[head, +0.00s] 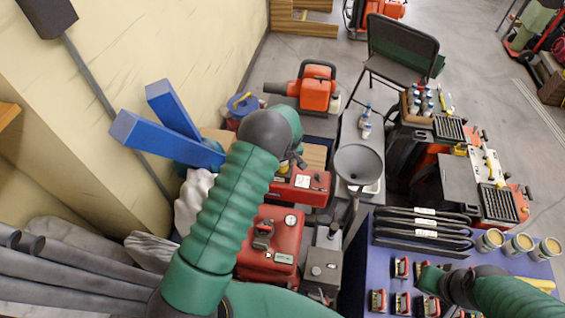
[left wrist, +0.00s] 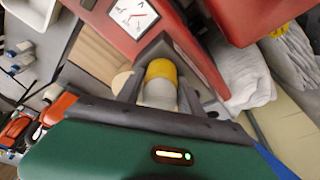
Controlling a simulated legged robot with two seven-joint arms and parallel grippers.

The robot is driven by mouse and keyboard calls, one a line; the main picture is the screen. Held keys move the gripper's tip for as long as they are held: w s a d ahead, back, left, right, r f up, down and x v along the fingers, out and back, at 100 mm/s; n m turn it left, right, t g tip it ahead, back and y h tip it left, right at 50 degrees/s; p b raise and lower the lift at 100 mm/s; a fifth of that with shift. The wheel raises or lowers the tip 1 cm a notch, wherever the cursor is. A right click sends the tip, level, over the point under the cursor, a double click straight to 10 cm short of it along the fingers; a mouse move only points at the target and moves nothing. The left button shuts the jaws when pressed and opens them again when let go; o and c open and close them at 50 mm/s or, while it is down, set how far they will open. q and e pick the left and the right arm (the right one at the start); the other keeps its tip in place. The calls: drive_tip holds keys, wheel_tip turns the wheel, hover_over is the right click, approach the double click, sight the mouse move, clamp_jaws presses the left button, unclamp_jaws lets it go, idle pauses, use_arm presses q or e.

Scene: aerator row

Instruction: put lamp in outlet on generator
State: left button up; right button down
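A lamp-like piece with a yellow end and a pale body (left wrist: 160,85) sits between the dark fingers of my left gripper (left wrist: 158,75), which look shut on it. In the head view my left gripper (head: 291,163) is beside a red box with a white gauge (head: 303,183), which may be the generator; the gauge box also shows in the left wrist view (left wrist: 165,30). An outlet cannot be made out. My right gripper (head: 432,283) is low at the right, by the red clamps; its fingers are too unclear to judge.
A red tank with a round gauge (head: 272,245) stands in front of the gauge box. A grey funnel (head: 358,165) is to its right. A blue table (head: 385,262) holds red clamps (head: 401,268), dark bars and several cans (head: 520,245). The wall closes off the left.

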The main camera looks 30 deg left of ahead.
use_arm(q)
drive_tip(key=o, duration=0.3)
drive_tip(key=shift+o, duration=0.2)
drive_tip(key=p+v, duration=0.1)
drive_tip(key=v, duration=1.6)
drive_tip(key=s+d+r+m+h+p, duration=0.1)
drive_tip(key=s+d+r+m+p, duration=0.1)
drive_tip(key=s, duration=0.9)
drive_tip(key=s+d+r+m+h+p, duration=0.1)
drive_tip(key=s+d+r+m, duration=0.3)
drive_tip(key=s, duration=0.7)
drive_tip(key=d+m+p, duration=0.1)
drive_tip(key=d+m, duration=0.1)
drive_tip(key=m, duration=0.2)
drive_tip(key=shift+d+r+t+p, duration=0.25)
drive_tip(key=shift+r+t+p, duration=0.15)
